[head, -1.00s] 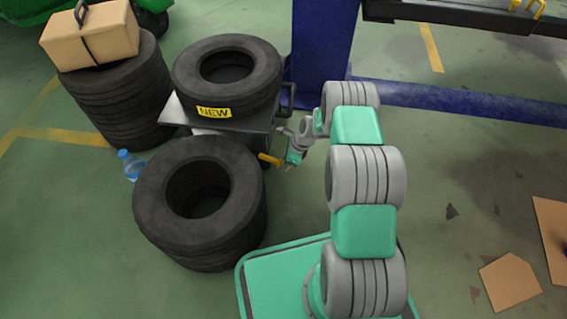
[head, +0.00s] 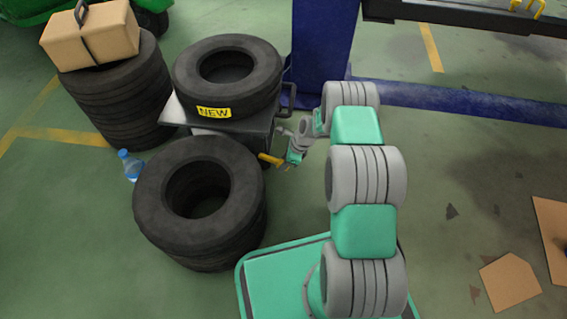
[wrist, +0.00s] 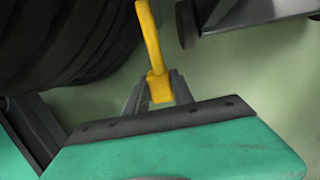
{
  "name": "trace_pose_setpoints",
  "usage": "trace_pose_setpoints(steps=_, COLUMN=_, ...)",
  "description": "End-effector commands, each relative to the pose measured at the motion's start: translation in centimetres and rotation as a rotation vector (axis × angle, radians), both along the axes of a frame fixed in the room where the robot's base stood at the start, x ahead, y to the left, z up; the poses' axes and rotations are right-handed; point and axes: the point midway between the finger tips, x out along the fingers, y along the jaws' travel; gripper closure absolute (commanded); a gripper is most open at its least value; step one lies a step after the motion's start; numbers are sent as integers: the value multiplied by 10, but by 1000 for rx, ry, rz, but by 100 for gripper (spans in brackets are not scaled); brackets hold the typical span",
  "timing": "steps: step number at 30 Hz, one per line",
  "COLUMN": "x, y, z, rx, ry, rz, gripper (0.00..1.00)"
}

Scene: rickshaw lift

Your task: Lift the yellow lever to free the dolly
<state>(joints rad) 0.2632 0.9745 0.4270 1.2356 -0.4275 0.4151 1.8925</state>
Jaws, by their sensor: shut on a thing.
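The yellow lever (head: 269,159) sticks out low at the near side of the dolly (head: 250,123). In the wrist view the lever (wrist: 151,45) runs down from the top edge, and its broad end sits between my fingers. My gripper (wrist: 158,90) is shut on that lever end. In the head view my gripper (head: 284,166) is small, at the lever's right end. The dolly carries a black tire (head: 185,85) with a yellow "NEW" label (head: 214,112). The lever's far end is out of the wrist view, and its base is hidden in the head view.
A tire stack (head: 150,205) stands close in front of the dolly. Another stack (head: 115,105) with a cardboard case (head: 112,35) on top stands behind left. A bottle (head: 130,165) lies between them. A blue post (head: 318,45) and beam (head: 460,102) are behind. Cardboard (head: 510,284) lies right.

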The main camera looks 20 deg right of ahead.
Motion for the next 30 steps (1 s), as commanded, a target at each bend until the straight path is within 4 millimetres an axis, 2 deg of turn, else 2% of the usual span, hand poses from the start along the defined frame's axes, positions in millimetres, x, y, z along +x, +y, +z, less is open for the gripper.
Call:
trace_pose_setpoints(steps=11, x=0, y=0, z=8, rx=-50, ry=19, rz=4, gripper=100)
trace_pose_setpoints(steps=30, x=-1, y=0, z=42, rx=-453, ry=186, rz=2, gripper=100)
